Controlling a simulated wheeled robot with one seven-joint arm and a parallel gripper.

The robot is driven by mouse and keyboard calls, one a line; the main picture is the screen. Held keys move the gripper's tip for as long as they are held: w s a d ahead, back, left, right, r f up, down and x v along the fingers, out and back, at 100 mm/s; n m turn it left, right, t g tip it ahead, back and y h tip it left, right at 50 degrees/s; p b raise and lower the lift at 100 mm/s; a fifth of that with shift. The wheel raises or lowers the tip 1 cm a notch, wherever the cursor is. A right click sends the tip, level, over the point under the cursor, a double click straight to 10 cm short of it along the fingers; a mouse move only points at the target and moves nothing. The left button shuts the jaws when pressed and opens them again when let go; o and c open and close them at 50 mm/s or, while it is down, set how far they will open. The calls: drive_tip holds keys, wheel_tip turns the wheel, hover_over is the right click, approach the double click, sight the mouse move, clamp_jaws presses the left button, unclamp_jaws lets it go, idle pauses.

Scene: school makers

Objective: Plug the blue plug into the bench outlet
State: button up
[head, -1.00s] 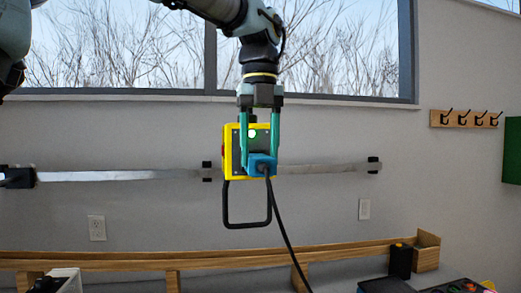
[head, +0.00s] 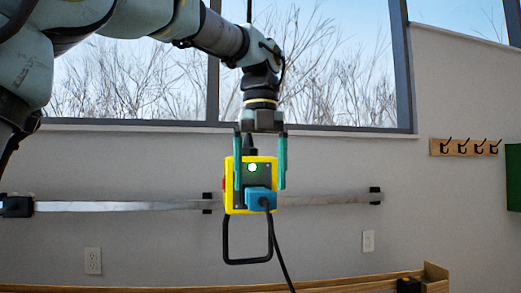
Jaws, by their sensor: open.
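The blue plug (head: 261,199) sits against the front face of the yellow outlet box (head: 232,205), low on its dark panel, with a black cable hanging down from it. A round light (head: 252,168) glows green-white above the plug. The prongs are hidden. My gripper (head: 261,187) points down from above with its two teal fingers spread apart. The fingertips are about level with the plug's top, one to each side, and the plug lies mostly below them. A black handle loop hangs under the box.
A metal wall strip (head: 120,206) with black clips runs behind the box. Wall outlets (head: 93,261) and (head: 368,241) are on the wall below. A wooden hook rack (head: 465,147) is at the right. A wooden bench ledge (head: 330,286) crosses the bottom.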

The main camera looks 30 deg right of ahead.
wheel_tip(320, 180, up, 9)
idle(0.3)
